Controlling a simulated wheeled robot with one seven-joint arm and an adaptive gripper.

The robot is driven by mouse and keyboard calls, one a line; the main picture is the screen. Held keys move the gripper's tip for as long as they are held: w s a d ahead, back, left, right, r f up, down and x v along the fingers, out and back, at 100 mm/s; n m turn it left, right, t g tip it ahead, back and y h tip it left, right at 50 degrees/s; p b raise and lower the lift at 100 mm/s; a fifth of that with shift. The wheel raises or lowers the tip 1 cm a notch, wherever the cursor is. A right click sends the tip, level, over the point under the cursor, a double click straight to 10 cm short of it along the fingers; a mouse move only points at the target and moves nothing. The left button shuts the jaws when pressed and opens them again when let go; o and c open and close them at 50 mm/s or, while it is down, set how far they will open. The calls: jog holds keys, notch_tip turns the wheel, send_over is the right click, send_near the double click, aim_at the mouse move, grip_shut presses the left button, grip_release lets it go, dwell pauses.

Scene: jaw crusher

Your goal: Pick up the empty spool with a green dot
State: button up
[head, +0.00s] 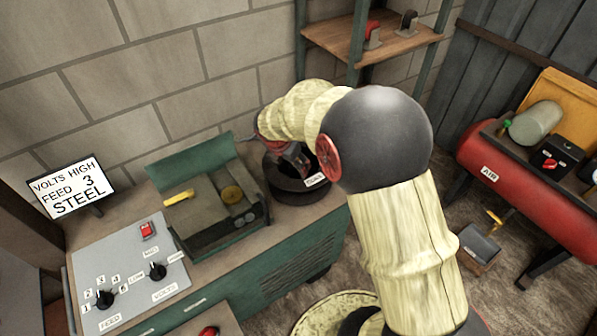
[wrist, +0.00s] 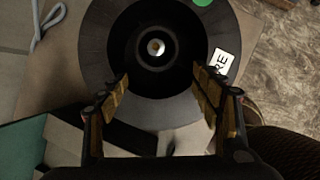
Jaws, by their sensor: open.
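A dark grey spool (wrist: 100,47) fills the upper middle of the wrist view. It has a black hub with a light centre hole, a green dot (wrist: 202,2) cut off by the top edge, and a white label reading "RE". In the head view the spool (head: 290,196) sits at the right end of the bench, partly hidden by my arm. My gripper (wrist: 165,84) is open above it, with its fingers at either side of the hub's near part. I cannot tell whether they touch it. In the head view my gripper (head: 292,160) points down over the spool.
A green open-lidded box (head: 200,200) stands left of the spool on the bench. A control panel (head: 128,272) and a "STEEL" sign (head: 72,187) are farther left. A red air tank (head: 525,185) stands right, and a wooden shelf (head: 390,38) is behind.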

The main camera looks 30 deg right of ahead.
aim_at(294, 170)
jog(key=shift+n, duration=0.5)
jog(key=b+x, duration=0.1)
jog(key=x, duration=0.3)
jog(key=shift+f, duration=0.15)
jog(key=shift+b+x, duration=1.1)
jog(key=shift+x, duration=1.55)
jog(key=shift+c, duration=0.8)
jog(key=c, duration=0.9)
jog(key=shift+w, duration=0.1)
jog(key=shift+c, duration=0.4)
jog(key=shift+r, duration=0.2)
